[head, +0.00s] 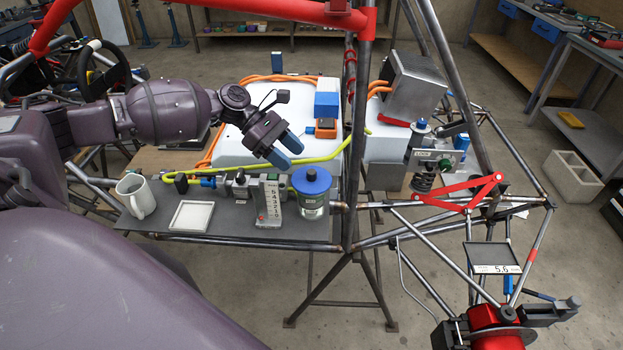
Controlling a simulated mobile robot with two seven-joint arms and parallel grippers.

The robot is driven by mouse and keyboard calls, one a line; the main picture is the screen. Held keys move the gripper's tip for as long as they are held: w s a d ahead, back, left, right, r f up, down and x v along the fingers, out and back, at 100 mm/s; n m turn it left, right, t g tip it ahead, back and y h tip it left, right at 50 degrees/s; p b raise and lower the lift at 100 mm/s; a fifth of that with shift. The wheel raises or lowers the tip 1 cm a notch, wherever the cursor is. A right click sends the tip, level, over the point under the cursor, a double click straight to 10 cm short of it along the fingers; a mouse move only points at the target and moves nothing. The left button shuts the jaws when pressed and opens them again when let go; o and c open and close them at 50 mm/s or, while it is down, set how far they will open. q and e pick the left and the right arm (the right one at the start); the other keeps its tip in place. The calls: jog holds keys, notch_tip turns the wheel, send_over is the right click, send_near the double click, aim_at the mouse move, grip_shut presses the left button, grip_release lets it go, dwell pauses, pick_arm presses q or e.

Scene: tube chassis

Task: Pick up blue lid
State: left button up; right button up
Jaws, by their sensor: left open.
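The blue lid (311,180) sits on top of a clear jar (312,206) near the right end of the dark grey shelf plate (240,229). My left gripper (286,151) comes in from the left and is open, with blue fingertips. It is above and a little behind and left of the lid, apart from it, over the white box. Nothing shows between its fingers. My right gripper is not in view.
A level gauge (270,203) stands just left of the jar. A white mug (137,197) and a white square tray (192,216) are further left. A yellow-green hose (230,170) runs behind. A steel frame tube (351,200) rises right of the jar.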

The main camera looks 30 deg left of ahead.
aim_at(310, 171)
pick_arm(q)
jog(key=x, duration=0.5)
jog(key=shift+r+p, duration=0.15)
jog(key=shift+p, duration=0.25)
grip_shut()
